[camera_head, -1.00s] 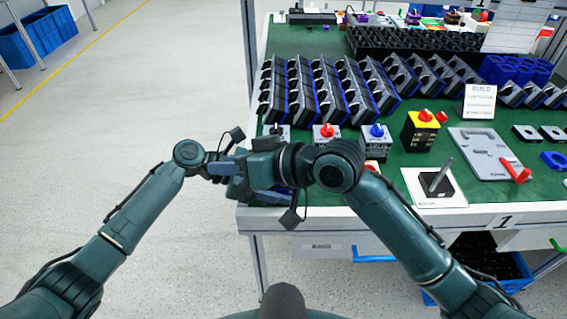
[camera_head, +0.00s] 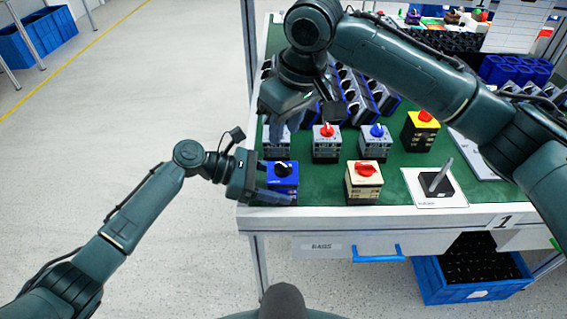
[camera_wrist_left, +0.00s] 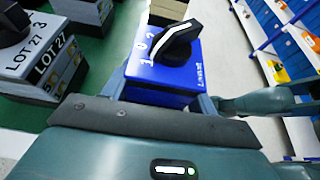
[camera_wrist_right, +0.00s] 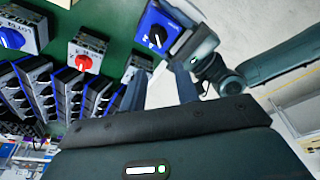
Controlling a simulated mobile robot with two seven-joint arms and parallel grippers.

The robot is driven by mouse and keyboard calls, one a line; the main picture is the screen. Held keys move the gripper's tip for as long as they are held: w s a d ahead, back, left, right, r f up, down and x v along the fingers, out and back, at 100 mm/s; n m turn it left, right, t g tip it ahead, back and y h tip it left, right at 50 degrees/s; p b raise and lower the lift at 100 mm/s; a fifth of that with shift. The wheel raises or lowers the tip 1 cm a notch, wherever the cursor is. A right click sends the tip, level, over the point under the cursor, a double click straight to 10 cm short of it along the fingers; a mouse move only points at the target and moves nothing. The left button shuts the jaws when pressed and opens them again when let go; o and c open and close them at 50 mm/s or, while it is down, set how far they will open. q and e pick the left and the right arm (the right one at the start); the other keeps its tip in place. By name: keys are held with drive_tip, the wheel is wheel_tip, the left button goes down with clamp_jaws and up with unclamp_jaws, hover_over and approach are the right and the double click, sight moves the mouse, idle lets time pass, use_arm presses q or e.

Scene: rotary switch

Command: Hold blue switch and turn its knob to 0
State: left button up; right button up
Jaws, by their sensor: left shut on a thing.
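The blue switch (camera_head: 281,184), a box with a blue top and a black knob (camera_head: 283,168), stands at the bench's front left. The left wrist view shows its blue top (camera_wrist_left: 152,72), its knob (camera_wrist_left: 172,45) lying slantwise, and the marks 1, 0 and 2 beside it. My left gripper (camera_head: 268,182) is shut on the switch's body from the left. My right gripper (camera_head: 287,130) is open and empty, behind and above the switch, apart from it. The switch also shows in the right wrist view (camera_wrist_right: 160,28).
Grey switches with a red knob (camera_head: 327,133) and a blue knob (camera_head: 376,132) stand behind. A cream switch (camera_head: 363,183) stands just to the right. A stand with a metal rod (camera_head: 440,178) is further right. The bench's front edge is close.

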sight(284, 165)
wheel_tip(284, 165, down, 8)
drive_tip(key=shift+f, duration=0.1)
idle(0.4)
clamp_jaws()
idle(0.4)
